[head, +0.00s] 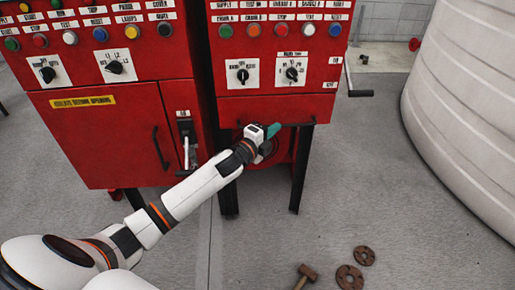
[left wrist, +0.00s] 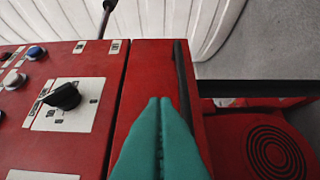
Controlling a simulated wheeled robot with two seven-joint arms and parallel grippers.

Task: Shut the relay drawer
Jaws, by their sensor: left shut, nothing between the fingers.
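The relay drawer appears to be the red front (head: 275,108) low on the right cabinet, below the two black knobs. It also shows in the left wrist view as a plain red panel (left wrist: 148,72) with a black bar handle (left wrist: 184,85) along its lower edge. I cannot tell how far it stands out, if at all. My right gripper is not in view.
The left red cabinet (head: 105,135) has a closed door and a lever (head: 187,150). A black crank handle (head: 360,93) juts from the right cabinet's side. A large white ribbed tank (head: 460,110) stands right.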

